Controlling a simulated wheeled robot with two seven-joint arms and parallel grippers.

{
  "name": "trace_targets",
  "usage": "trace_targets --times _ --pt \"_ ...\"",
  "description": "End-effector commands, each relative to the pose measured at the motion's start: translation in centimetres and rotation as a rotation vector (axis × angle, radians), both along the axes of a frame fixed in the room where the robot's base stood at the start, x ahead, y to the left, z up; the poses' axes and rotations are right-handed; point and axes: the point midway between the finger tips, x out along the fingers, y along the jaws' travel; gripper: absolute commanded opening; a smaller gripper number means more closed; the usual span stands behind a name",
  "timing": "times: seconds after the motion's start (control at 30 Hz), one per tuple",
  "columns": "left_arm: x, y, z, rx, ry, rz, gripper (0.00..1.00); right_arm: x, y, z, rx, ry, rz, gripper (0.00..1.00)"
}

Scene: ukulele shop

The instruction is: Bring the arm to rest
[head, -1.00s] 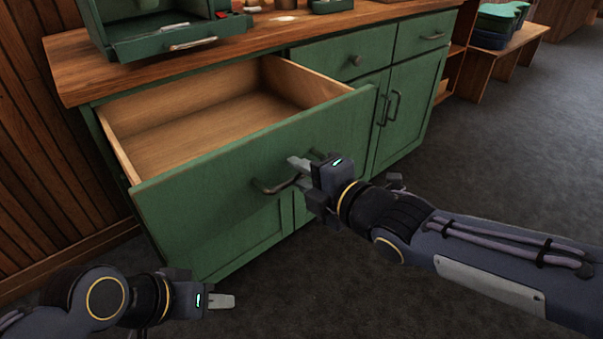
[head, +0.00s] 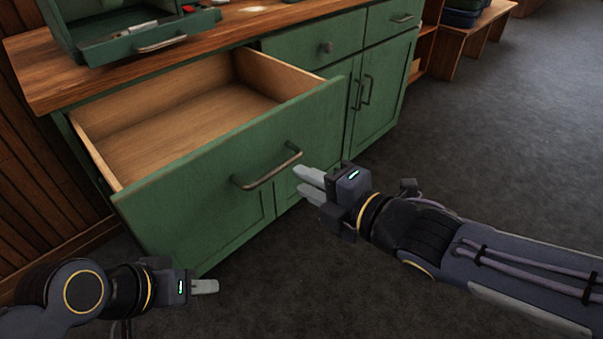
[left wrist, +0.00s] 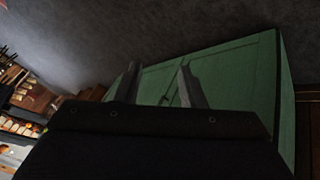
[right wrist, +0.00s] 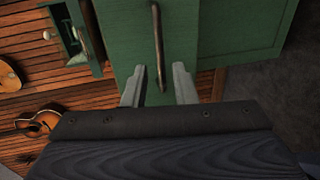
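My right gripper (head: 308,184) is just right of the pulled-out green drawer's (head: 205,190) bar handle (head: 268,168), apart from it. Its two fingers are parted and nothing is between them in the head view. The right wrist view shows the fingers (right wrist: 158,85) apart, with the handle (right wrist: 158,48) ahead between their lines. My left gripper (head: 205,287) is low at the left, near the floor in front of the cabinet. In the left wrist view its fingers (left wrist: 160,82) are apart and empty, with a green cabinet panel (left wrist: 235,80) beyond.
The open drawer is empty and juts out from the green cabinet. A green toolbox-like case (head: 135,30) with an open tray stands on the wooden countertop (head: 40,75). Cabinet doors (head: 375,95) are shut. Grey floor (head: 490,150) at the right is clear.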

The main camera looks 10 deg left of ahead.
Motion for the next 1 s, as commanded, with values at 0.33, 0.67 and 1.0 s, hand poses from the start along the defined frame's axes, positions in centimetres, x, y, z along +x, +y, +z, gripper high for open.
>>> trace_targets --times 0.33,0.67,1.0 --pt "0.0 0.0 -0.1 0.000 0.000 0.000 0.36 0.0 0.0 0.0 0.001 0.001 0.000 0.25" --pt "0.0 0.0 -0.1 0.000 0.000 0.000 0.36 1.6 -11.1 -2.6 0.204 0.445 -0.461 0.25" --pt "0.0 0.0 0.0 0.000 0.000 0.000 0.36 -8.0 -23.7 -9.3 0.870 1.293 -1.237 0.25"
